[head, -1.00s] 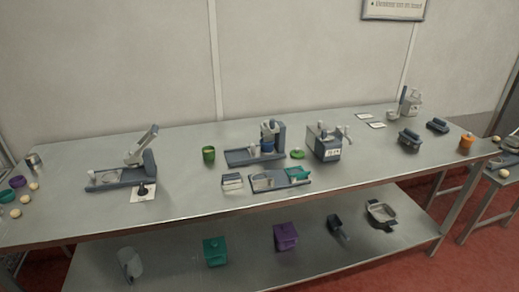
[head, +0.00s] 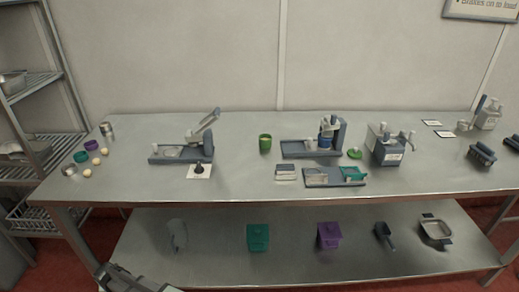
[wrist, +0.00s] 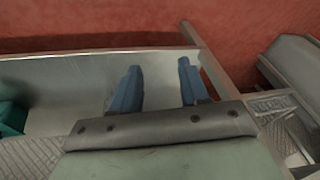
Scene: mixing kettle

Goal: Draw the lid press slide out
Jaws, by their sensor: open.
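Two press-like devices stand on the table in the head view, and I cannot tell for certain which is the lid press. The left one (head: 208,146) has a raised lever and a flat base with a pale plate and a white knob (head: 155,148). The middle one (head: 339,135) has an upright column, a blue cylinder and a long flat base (head: 296,148) with a white knob. In the wrist view my gripper (wrist: 158,68) is open and empty, with two blue fingers apart. It points down near the lower shelf, away from both devices.
A grey box machine (head: 388,149) is at the right, and a tray (head: 318,182) lies in front. The lower shelf (head: 205,270) carries a teal box (head: 257,237) and a purple box (head: 329,235). Racks stand at the left.

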